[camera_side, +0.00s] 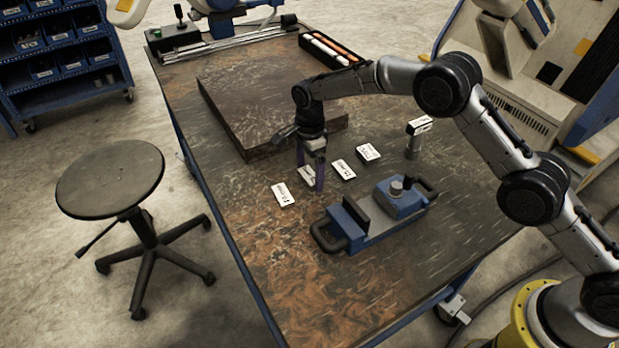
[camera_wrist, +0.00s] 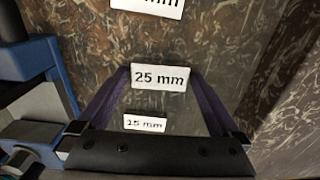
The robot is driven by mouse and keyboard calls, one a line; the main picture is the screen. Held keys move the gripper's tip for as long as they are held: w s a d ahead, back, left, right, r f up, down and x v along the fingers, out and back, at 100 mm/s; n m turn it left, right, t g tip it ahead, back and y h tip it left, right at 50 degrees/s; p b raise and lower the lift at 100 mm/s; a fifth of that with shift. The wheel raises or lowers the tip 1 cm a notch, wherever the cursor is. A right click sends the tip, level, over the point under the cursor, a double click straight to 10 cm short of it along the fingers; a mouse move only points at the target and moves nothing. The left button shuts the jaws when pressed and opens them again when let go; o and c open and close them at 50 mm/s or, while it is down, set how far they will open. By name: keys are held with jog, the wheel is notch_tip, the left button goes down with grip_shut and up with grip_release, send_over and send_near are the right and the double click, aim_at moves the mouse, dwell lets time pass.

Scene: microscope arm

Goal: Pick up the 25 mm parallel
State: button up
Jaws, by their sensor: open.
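The 25 mm parallel shows as a metal block with a white "25 mm" plate (camera_wrist: 162,77) in the wrist view. My gripper (camera_wrist: 162,85) is open, with one purple finger on each side of the parallel. In the side view my gripper (camera_side: 310,178) points down at the table, around the parallel (camera_side: 306,175), which the fingers partly hide. I cannot tell whether the fingers touch it.
Other labelled pieces lie close by: one to the left (camera_side: 283,194), two to the right (camera_side: 344,169) (camera_side: 368,152). A post with a labelled top (camera_side: 419,125) stands farther right. A blue vise (camera_side: 375,213) sits in front, and a dark slab (camera_side: 225,100) behind.

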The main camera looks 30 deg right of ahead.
grip_shut()
jog(key=shift+r, duration=0.1)
dwell(0.4)
jog(key=shift+r, duration=0.1)
